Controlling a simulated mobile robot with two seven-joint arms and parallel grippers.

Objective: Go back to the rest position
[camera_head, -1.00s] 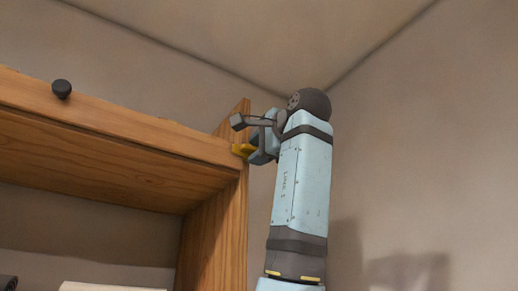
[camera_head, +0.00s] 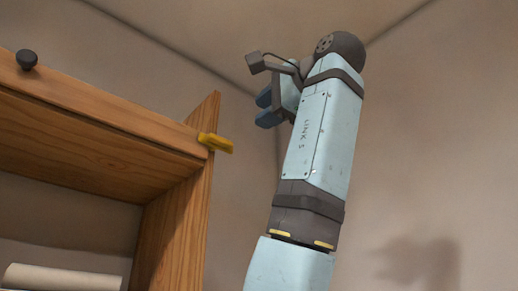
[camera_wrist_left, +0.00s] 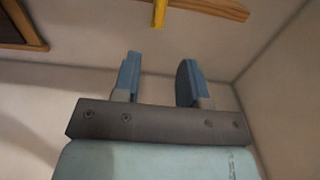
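My left gripper (camera_head: 265,108) is raised in the head view, with its two blue fingers apart and nothing between them. The left wrist view shows the same open, empty gripper (camera_wrist_left: 158,64). A yellow piece (camera_head: 215,142) sits on the right end of a wooden shelf's top board and sticks out past it. It is to the left of and below my gripper in the head view, with a clear gap between them. In the left wrist view the yellow piece (camera_wrist_left: 159,11) is at the top edge, beyond the fingertips. My right gripper is not in view.
The wooden shelf (camera_head: 95,112) fills the left, with an upright side panel (camera_head: 180,225). A dark knob-shaped thing (camera_head: 27,60) is on its top edge. A cream rounded object (camera_head: 62,277) lies inside, lower left. Bare wall (camera_head: 440,150) is to the right.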

